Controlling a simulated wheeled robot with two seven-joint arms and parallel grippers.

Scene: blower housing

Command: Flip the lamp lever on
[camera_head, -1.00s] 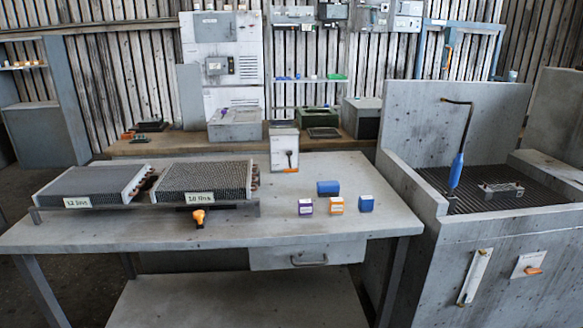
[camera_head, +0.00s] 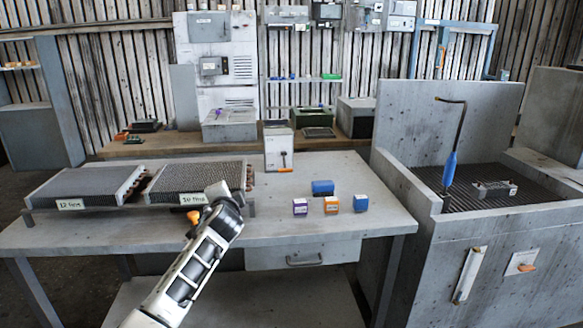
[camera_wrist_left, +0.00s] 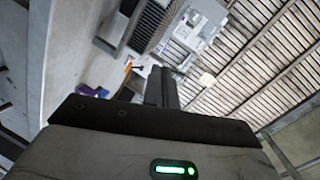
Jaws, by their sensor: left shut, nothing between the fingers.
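A white upright box (camera_head: 278,148) stands at the back of the table, with a dark lever (camera_head: 283,160) on its front and an orange piece at its foot. A second lever, orange (camera_head: 526,267), sits on a white plate (camera_head: 520,262) on the front of the right bench. I cannot tell which one is the lamp lever. My left gripper (camera_head: 217,190) is shut and empty above the table, in front of the right finned block and left of the white box. Its shut fingers (camera_wrist_left: 161,88) also show in the left wrist view. My right gripper is not in view.
Finned blocks (camera_head: 85,185) lie on a rack at the left. An orange-handled item (camera_head: 193,216) is beside my left gripper. The table between gripper and boxes is clear.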

